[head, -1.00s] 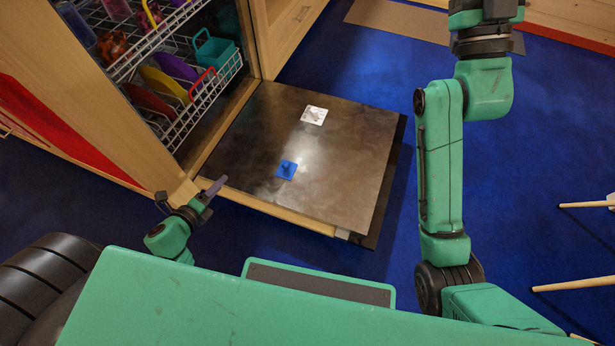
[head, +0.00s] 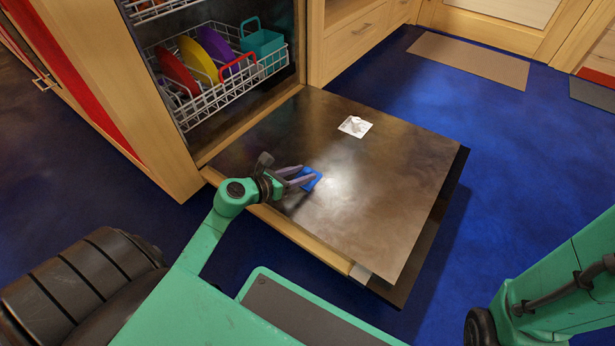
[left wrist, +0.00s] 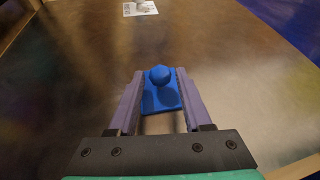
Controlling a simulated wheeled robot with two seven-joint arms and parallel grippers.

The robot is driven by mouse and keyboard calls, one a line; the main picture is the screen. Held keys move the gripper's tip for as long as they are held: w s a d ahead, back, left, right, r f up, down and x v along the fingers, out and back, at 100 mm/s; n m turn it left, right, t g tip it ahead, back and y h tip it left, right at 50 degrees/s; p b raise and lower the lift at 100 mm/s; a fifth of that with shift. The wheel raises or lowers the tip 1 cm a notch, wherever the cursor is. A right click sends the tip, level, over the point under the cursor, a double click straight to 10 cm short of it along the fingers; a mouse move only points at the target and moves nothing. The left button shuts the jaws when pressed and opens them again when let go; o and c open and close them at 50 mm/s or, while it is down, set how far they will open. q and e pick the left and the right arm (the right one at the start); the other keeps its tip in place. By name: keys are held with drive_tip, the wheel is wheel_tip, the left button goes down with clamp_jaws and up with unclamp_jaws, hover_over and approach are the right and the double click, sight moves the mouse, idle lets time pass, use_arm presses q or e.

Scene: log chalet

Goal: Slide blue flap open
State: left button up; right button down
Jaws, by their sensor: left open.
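The blue flap (head: 312,180) is a small blue square with a raised round knob, set on the inner face of the open dishwasher door (head: 390,200). In the left wrist view the blue flap (left wrist: 160,92) lies between the fingertips of my left gripper (left wrist: 158,90). My left gripper (head: 305,176) is open, with one purple-grey finger on each side of the knob. I cannot tell whether the fingers touch it. In the head view the fingers partly hide the flap. My right gripper is out of view; only part of my right arm shows at the lower right.
A white square plate (head: 355,126) lies farther back on the door. The dishwasher rack (head: 215,100) holds a red plate (head: 178,72), a yellow plate (head: 198,62), a purple plate (head: 218,48) and a teal container (head: 262,45). Blue floor (head: 510,180) lies clear to the right.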

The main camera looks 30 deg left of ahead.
use_arm(q)
drive_tip(key=shift+x, duration=1.15)
clamp_jaws()
idle(0.5)
